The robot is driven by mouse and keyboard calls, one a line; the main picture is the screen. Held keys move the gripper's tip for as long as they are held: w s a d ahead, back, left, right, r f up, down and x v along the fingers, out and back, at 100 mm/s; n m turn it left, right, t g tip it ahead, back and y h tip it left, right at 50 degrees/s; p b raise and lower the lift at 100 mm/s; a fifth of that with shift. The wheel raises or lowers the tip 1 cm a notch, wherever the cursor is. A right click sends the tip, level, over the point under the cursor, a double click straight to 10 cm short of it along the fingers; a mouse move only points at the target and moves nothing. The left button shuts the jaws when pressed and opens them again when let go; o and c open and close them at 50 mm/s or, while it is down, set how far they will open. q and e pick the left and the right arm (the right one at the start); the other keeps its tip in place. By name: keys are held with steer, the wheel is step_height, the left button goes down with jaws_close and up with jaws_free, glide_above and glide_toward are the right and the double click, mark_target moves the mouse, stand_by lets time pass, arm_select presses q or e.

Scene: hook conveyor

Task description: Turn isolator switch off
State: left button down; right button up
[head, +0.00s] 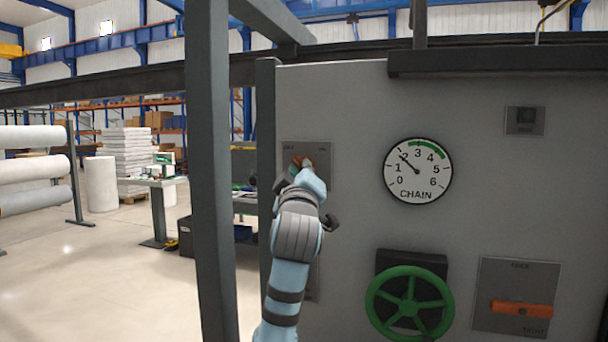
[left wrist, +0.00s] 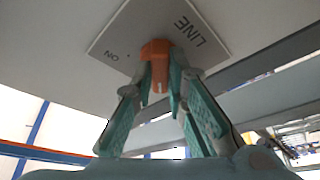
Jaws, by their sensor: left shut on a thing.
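The isolator switch plate (head: 318,150) is a grey square on the left part of the grey panel. Its orange handle (head: 297,161) shows just past my left gripper (head: 304,167), which reaches up to it. In the left wrist view the plate (left wrist: 116,40) bears the words LINE and ON. There the fingers of the gripper (left wrist: 161,84) stand on both sides of the orange handle (left wrist: 154,52) and are shut on it. Part of the plate is hidden by the handle and fingers, so I cannot tell which mark the handle points to. My right gripper is not in view.
The panel also carries a round CHAIN dial (head: 418,172) with its needle near 2, a green handwheel (head: 410,303), and another orange lever (head: 522,309) at the lower right. A grey post (head: 209,180) stands left of my left arm. Open floor lies further left.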

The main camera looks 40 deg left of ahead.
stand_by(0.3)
arm_select(q)
steer(key=c, duration=1.7)
jaws_free()
steer(key=shift+w, duration=0.1)
steer(key=shift+o, duration=0.5)
steer(key=shift+w, duration=0.1)
steer(key=shift+d, duration=0.1)
steer(key=v, duration=1.2)
